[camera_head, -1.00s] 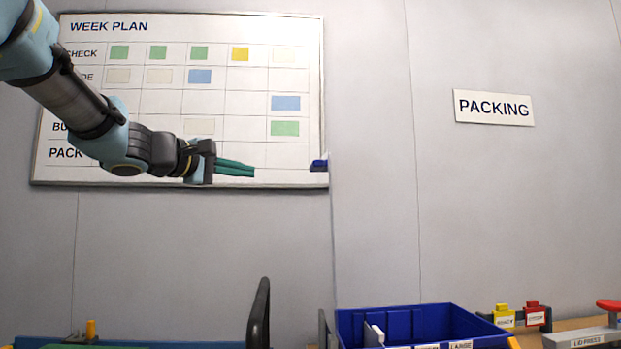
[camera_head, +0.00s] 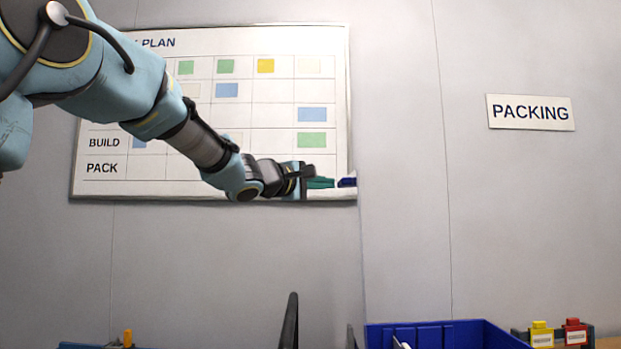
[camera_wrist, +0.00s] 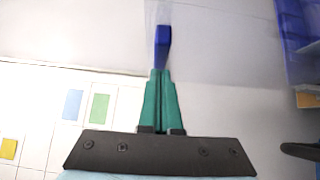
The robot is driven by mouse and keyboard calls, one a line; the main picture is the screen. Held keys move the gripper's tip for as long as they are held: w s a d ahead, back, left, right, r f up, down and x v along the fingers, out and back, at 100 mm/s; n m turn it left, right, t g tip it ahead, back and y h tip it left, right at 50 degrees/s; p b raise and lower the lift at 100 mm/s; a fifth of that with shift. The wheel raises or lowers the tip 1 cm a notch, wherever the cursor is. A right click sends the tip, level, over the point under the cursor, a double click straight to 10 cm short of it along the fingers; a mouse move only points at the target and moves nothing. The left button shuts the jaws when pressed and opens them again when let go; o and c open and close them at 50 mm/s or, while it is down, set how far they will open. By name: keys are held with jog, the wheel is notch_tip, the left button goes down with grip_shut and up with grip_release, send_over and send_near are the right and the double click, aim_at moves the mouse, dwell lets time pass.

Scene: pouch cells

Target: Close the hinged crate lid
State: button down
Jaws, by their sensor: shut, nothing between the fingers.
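My gripper (camera_head: 320,183) is raised high on its arm, in front of the whiteboard's lower right corner in the head view. Its green fingers are together and empty; they also show in the wrist view (camera_wrist: 160,90). No crate lid can be made out for certain. A dark, thin upright piece (camera_head: 289,322) stands at the bottom edge of the head view, well below my gripper. It is cut off by the frame, so I cannot tell whether it is the lid. The crate body is not clearly in view.
A blue bin (camera_head: 440,335) stands at the bottom right, with a yellow block (camera_head: 541,335) and a red block (camera_head: 575,333) beside it. A small blue item (camera_head: 347,182) shows at the whiteboard's (camera_head: 260,120) lower right corner.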

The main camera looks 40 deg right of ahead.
jog(key=shift+s+d, duration=0.15)
jog(key=shift+s, duration=0.05)
jog(key=shift+s+d, duration=0.1)
